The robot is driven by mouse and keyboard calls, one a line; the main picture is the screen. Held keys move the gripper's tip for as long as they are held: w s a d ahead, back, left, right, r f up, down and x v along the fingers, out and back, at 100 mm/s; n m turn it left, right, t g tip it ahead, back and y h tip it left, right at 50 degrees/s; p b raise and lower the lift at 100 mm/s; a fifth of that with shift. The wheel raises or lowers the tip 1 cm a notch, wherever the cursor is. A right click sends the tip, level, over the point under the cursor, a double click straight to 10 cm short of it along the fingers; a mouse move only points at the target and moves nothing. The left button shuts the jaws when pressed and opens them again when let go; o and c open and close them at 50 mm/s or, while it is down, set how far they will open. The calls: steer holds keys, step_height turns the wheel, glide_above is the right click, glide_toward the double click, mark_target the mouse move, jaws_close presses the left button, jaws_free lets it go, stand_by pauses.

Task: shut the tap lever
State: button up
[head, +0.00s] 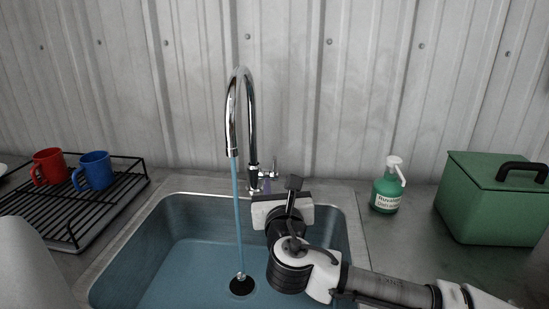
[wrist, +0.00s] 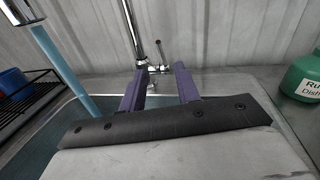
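The chrome gooseneck tap (head: 251,115) stands behind the sink, and a blue stream of water (head: 238,210) runs from its spout into the basin. The small tap lever (head: 270,174) sticks out to the right of the tap's base. In the wrist view the lever (wrist: 159,56) appears beyond the purple fingers, in line with the space between them. My gripper (wrist: 160,82) is open, with nothing between its fingers. In the head view my gripper (head: 267,187) is just below and in front of the lever, its fingers mostly hidden by my wrist. I cannot tell whether it touches the lever.
The sink (head: 188,262) lies under my arm. A black rack (head: 115,187) with a red mug (head: 50,167) and a blue mug (head: 94,171) is at left. A green soap bottle (head: 386,192) and a green box (head: 490,205) stand at right. A corrugated wall (head: 350,80) closes the back.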

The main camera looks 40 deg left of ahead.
mark_target(275, 162)
steer(key=p+x, duration=0.2)
steer(key=x, duration=1)
jaws_close()
